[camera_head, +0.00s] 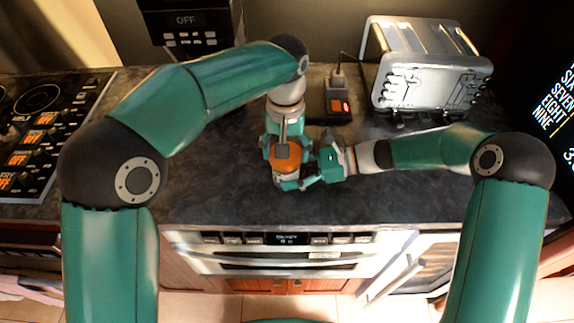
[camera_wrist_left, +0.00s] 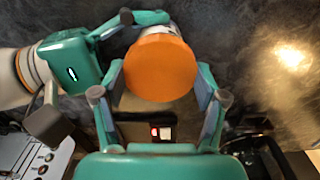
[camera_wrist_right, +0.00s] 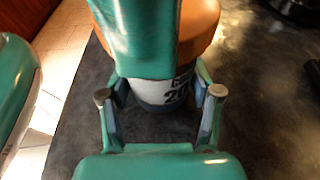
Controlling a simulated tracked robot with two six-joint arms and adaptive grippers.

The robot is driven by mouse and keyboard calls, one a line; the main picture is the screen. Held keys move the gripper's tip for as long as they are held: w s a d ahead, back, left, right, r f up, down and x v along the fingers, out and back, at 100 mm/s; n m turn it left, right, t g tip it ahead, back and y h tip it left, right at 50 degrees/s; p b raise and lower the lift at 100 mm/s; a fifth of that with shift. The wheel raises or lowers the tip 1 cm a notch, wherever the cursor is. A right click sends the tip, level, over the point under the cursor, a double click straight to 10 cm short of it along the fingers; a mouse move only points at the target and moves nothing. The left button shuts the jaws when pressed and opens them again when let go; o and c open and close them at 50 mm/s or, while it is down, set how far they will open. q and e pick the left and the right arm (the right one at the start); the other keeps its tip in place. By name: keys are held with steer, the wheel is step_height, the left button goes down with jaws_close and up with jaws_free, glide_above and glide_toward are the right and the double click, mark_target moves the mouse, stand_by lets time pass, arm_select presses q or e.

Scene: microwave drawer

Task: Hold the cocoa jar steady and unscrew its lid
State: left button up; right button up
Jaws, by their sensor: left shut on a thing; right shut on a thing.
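The cocoa jar stands upright on the dark counter, with a wide orange lid (camera_head: 287,157) and a pale label band with dark lettering (camera_wrist_right: 165,92). My left gripper (camera_wrist_left: 160,85) comes down from above and is shut on the orange lid, one finger on each side. My right gripper (camera_wrist_right: 160,95) comes in low from the right of the head view and is shut on the jar body below the lid. Part of the left gripper hides the jar's upper middle in the right wrist view.
A small dark device with a red light (camera_head: 338,103) lies behind the jar. A cooktop (camera_head: 38,125) is at the left. The counter's front edge and a drawer appliance (camera_head: 285,258) are below the jar. Counter left of the jar is clear.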

arm_select(q)
steer(key=n, duration=0.4)
steer(key=shift+n, duration=0.3)
steer(key=n, duration=0.4)
steer(key=shift+r, duration=0.15)
stand_by(0.4)
steer(key=o, duration=1.2)
steer(key=shift+r, duration=0.1)
steer(key=shift+r, duration=2.45)
